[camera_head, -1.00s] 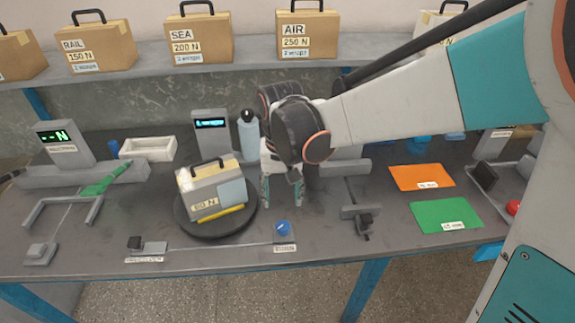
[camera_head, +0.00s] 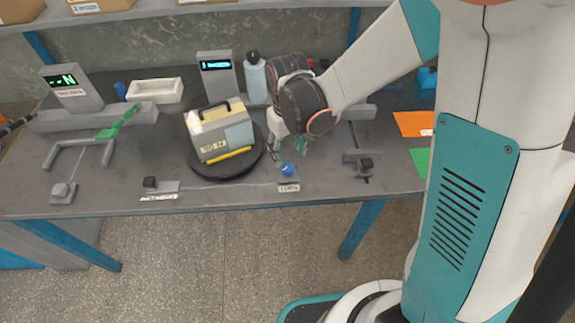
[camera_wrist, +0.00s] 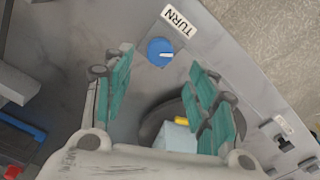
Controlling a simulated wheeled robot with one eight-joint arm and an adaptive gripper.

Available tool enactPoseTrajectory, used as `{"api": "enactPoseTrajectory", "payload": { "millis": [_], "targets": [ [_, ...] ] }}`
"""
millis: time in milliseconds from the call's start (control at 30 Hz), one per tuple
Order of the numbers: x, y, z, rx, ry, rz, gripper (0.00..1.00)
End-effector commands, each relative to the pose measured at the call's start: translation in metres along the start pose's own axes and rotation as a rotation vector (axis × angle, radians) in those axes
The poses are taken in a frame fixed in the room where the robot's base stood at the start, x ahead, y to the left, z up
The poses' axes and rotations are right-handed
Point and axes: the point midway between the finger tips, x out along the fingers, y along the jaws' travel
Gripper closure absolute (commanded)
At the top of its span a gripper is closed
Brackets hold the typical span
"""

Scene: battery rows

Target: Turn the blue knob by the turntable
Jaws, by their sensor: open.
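The blue knob (camera_head: 287,168) sits on the bench near its front edge, to the right of the turntable, with a small label in front of it. In the wrist view the blue knob (camera_wrist: 160,52) has a white pointer mark and lies beyond my fingertips, beside the label reading TURN. My gripper (camera_head: 290,150) is just behind the knob, pointing down; its teal fingers are apart with nothing between them, and I see no contact with the knob. The dark round turntable (camera_head: 250,165) carries a grey and cream case (camera_head: 222,135) with a handle and a yellow strip.
A grey-blue bottle (camera_head: 255,80) and a display post (camera_head: 216,78) stand behind the turntable. A small black-topped fixture (camera_head: 365,165) is right of the knob. A white tray (camera_head: 155,90) and green-handled lever (camera_head: 117,123) are at left. The front bench strip is mostly clear.

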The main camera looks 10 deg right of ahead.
Motion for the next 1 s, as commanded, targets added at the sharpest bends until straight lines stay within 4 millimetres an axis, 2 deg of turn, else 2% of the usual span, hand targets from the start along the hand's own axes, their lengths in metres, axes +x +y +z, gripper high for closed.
{"api": "enactPoseTrajectory", "payload": {
  "millis": [33, 100, 300, 500, 800, 867, 1000],
  "targets": [
    [0.014, 0.0, -0.001, 0.0, 0.0, 0.0, 0.47],
    [0.027, 0.0, 0.0, 0.0, 0.0, 0.0, 0.47],
    [0.056, 0.0, 0.0, 0.001, 0.0, 0.0, 0.47],
    [0.069, 0.0, 0.0, 0.001, 0.0, 0.0, 0.47],
    [0.07, 0.0, 0.0, 0.001, 0.0, 0.0, 0.47],
    [0.07, 0.0, 0.0, 0.001, 0.0, 0.0, 0.59],
    [0.07, 0.0, 0.0, 0.001, 0.0, 0.0, 0.9]
  ]
}}
